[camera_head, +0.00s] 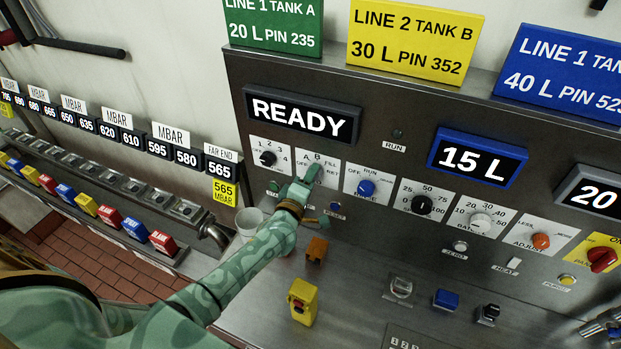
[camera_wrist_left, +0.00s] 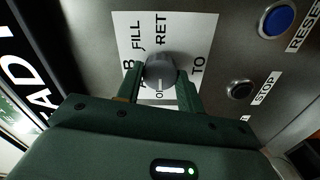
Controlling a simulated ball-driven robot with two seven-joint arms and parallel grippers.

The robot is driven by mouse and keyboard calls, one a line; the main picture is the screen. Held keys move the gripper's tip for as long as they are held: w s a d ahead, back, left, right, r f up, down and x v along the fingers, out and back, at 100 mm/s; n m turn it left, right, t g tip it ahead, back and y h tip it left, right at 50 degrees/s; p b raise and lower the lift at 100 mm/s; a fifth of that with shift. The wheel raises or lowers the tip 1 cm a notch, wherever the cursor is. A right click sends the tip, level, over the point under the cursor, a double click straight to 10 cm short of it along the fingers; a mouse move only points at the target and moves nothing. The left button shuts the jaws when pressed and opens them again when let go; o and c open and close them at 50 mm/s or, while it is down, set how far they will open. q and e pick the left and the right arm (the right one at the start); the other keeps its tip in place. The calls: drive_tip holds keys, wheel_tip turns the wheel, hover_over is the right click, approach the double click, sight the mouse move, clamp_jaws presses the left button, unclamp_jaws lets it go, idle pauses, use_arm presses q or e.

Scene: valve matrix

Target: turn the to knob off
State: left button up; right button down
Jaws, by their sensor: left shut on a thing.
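Where the knob points is not clear to me. My right gripper is not in view.
A black knob (camera_head: 267,158) is left of the plate and a blue knob (camera_head: 366,188) right of it. Below are a blue RESET button (camera_wrist_left: 277,20) and a dark STOP button (camera_wrist_left: 240,90). A yellow box (camera_head: 303,302) and an orange piece (camera_head: 317,249) stand on the ledge.

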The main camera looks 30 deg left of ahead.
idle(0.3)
use_arm(q)
drive_tip(key=o, duration=1)
drive_tip(key=shift+s, duration=0.1)
drive_tip(key=s, duration=1.6)
drive_tip(key=shift+d, duration=0.45)
drive_tip(key=shift+s, duration=0.1)
